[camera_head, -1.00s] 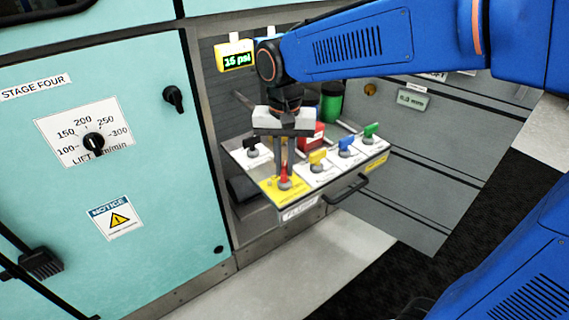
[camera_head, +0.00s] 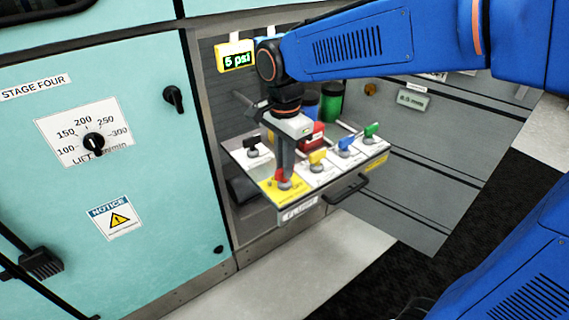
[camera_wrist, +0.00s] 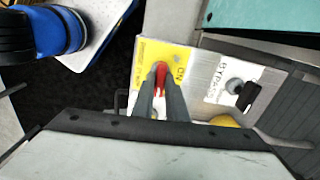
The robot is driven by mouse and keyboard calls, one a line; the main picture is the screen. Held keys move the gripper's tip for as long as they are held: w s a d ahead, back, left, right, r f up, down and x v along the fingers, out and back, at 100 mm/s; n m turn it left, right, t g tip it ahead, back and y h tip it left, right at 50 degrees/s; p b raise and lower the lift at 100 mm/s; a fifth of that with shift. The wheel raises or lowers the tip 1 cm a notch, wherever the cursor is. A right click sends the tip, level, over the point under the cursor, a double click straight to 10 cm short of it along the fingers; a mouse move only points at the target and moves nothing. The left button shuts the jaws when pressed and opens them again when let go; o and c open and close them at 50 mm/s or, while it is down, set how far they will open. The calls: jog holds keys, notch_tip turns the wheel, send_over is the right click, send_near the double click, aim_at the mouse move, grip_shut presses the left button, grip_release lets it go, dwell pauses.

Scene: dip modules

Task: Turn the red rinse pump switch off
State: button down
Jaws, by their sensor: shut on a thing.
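The red switch (camera_head: 283,180) sits on a yellow plate (camera_head: 268,186) at the front left of the pulled-out panel. My gripper (camera_head: 284,176) reaches down over it and is shut on its handle. In the wrist view the red handle (camera_wrist: 161,74) shows between the two grey fingertips (camera_wrist: 160,88). The yellow plate there carries the word ON to the right of the switch. The exact angle of the handle is partly hidden by the fingers. A small display (camera_head: 236,57) above reads 5 psi.
Black (camera_head: 252,147), yellow (camera_head: 318,158), blue (camera_head: 346,144) and green (camera_head: 371,131) switches stand on white plates nearby. A red block (camera_head: 312,136) and a green canister (camera_head: 331,101) stand behind. The panel has a black front handle (camera_head: 347,189).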

jog(key=shift+m, duration=0.4)
jog(key=c, duration=1.8)
grip_release()
jog(key=shift+o, duration=0.2)
notch_tip(320, 180, up, 17)
jog(key=shift+r, duration=0.2)
jog(key=shift+d, duration=0.1)
jog(key=s+d+f+n+t, duration=0.2)
jog(key=s+d+f+n, duration=0.4)
jog(key=d+f, duration=0.3)
jog(key=s+d+f+n+t, duration=0.2)
jog(key=s+d+f+n, duration=0.3)
jog(key=s+d+f, duration=0.4)
jog(key=d+f, duration=0.1)
jog(key=d, duration=0.6)
jog(key=shift+n+t, duration=0.4)
